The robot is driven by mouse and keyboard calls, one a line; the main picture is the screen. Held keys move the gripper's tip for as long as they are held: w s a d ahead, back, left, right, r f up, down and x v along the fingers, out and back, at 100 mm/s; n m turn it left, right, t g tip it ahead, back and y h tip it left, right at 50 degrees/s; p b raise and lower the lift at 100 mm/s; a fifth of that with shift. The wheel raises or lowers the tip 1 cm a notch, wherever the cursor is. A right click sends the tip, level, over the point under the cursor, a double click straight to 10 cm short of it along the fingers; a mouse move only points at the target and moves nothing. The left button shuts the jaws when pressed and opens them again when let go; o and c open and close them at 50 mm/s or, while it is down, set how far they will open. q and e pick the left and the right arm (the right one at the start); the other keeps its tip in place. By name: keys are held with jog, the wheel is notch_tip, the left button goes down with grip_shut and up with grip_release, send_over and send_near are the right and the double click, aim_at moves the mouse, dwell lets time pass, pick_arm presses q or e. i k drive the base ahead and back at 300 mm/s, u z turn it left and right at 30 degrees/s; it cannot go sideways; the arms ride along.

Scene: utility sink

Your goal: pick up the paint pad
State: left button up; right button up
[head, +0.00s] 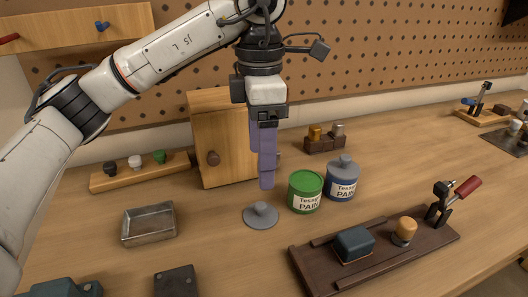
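A dark blue block with a thin tan edge along its bottom, which looks like the paint pad (353,243), lies on a dark wooden board at the lower right. My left gripper (262,171) points down over the bench in the middle of the head view, left of and behind the pad. Its two purple fingers overlap from this angle, but their tips are apart, so it looks open. Nothing shows between them. My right gripper is out of view.
A green paint can (305,191) and a blue paint can (341,179) stand between the gripper and the board. The board (312,273) also holds a wooden knob (404,231) and a red-handled clamp (453,198). A wooden cabinet (222,139) stands behind; a metal tray (148,224) sits left.

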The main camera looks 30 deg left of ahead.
aim_at(404, 230)
jog(key=k, duration=1.5)
